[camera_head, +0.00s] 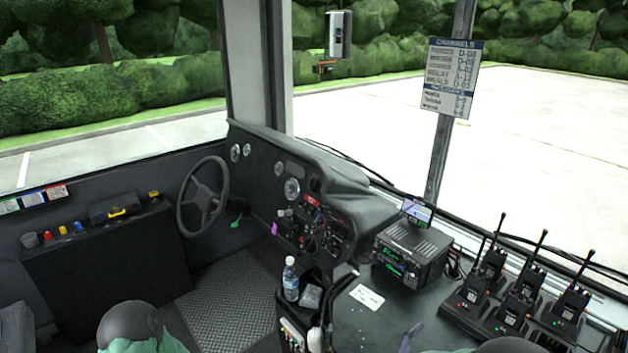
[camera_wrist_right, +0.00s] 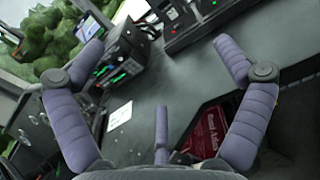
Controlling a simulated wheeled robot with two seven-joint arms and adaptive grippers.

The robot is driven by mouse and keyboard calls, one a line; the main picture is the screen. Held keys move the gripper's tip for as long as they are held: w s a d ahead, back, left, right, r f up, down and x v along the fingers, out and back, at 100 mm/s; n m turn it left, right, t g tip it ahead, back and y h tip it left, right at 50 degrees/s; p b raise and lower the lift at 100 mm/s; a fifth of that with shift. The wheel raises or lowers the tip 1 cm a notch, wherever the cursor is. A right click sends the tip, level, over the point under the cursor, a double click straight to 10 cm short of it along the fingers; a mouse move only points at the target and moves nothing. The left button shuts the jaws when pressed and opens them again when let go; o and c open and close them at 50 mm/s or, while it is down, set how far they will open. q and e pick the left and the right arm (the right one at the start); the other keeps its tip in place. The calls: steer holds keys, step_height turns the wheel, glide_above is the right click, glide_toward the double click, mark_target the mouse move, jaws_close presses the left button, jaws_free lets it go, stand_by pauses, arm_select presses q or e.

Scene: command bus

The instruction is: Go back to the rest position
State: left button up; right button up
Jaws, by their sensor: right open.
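My right gripper (camera_wrist_right: 158,48) shows in the right wrist view with its purple fingers spread wide, open and empty. Between and beyond the fingers is the dark console top, with nothing held. In the head view only a purple fingertip of it (camera_head: 411,336) shows at the bottom edge, low over the console; the rest is out of frame. Rounded dark parts of my own arms show at the bottom left and bottom right of the head view. My left gripper is not in view.
A radio unit (camera_head: 411,252) with a small screen and a charger rack (camera_head: 478,318) of several handheld radios stand on the console (camera_head: 350,325). A white card (camera_head: 367,296) lies there. A water bottle (camera_head: 290,280) stands left of it, near the steering wheel (camera_head: 203,197).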

steer(key=s+d+f+m+g+y, duration=0.1)
steer(key=s+d+f+g, duration=0.1)
steer(key=s+f+g, duration=0.35)
steer(key=s+d+f+m+g+y, duration=0.1)
steer(key=s+d+f+m+g, duration=0.1)
steer(key=f, duration=0.6)
steer(key=s+a+f+m+g+y, duration=0.3)
steer(key=s+a+f+g, duration=0.15)
steer(key=s, duration=0.25)
steer(key=s+a+f+m+g+y, duration=0.3)
steer(key=s+f+y, duration=0.1)
steer(key=s+f, duration=0.25)
steer(key=s+a+f+m+y+p, duration=0.1)
steer(key=a+f+m+y, duration=0.3)
steer(key=a+m+y, duration=0.55)
steer(key=w+f+m+t+h, duration=0.1)
steer(key=w+f+m+t, duration=0.2)
steer(key=w+m, duration=0.3)
steer(key=a+m, duration=0.1)
steer(key=m, duration=0.2)
steer(key=shift+w+f+t, duration=0.15)
steer(key=shift+f+t, duration=0.1)
steer(key=shift+t, duration=0.15)
